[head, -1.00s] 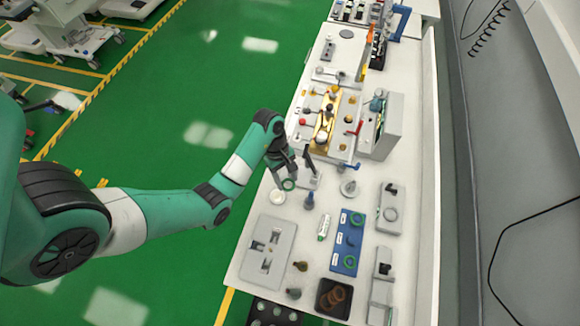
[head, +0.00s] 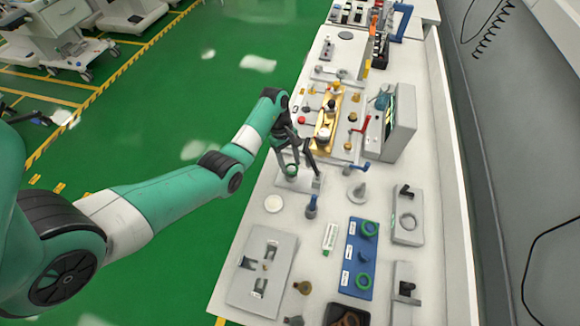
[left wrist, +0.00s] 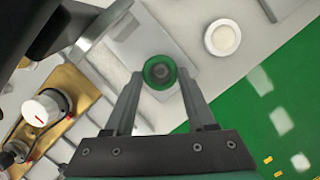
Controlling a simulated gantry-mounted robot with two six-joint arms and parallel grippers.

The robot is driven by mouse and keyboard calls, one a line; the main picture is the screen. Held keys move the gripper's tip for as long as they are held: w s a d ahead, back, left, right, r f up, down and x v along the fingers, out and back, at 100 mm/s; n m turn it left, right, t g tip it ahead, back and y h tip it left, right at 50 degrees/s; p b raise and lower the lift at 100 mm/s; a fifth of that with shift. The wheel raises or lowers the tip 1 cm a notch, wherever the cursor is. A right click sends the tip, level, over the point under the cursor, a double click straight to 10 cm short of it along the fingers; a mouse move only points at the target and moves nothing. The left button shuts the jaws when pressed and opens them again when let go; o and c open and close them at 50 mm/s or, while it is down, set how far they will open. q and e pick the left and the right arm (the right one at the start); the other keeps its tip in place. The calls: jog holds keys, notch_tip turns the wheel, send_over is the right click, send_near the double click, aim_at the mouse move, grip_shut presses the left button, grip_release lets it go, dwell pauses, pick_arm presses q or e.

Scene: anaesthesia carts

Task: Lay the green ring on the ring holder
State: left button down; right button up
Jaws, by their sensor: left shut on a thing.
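My left gripper (head: 292,168) is shut on a green ring (head: 291,171), above a light grey block (head: 302,181) that looks like the ring holder. In the left wrist view the green ring (left wrist: 149,62) sits between the two fingertips (left wrist: 160,74). A dark grey round peg top (left wrist: 160,72) shows through its opening, with the pale block (left wrist: 148,42) beyond. I cannot tell whether the ring is around the peg or still above it. My right gripper is not in view.
A blue tray (head: 350,266) with other green rings stands nearer, right of the gripper. A white round dish (head: 273,203) and a blue-based peg (head: 311,207) are close by. A gold-plated panel (head: 326,122) lies beyond. The bench's left edge drops to green floor.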

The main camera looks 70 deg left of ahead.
pick_arm(q)
jog(key=shift+x, duration=0.8)
jog(key=shift+a, duration=0.1)
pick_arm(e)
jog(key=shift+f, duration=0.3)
pick_arm(q)
jog(key=shift+f, duration=0.2)
jog(key=shift+c, duration=1.1)
grip_release()
jog(key=shift+r, duration=0.1)
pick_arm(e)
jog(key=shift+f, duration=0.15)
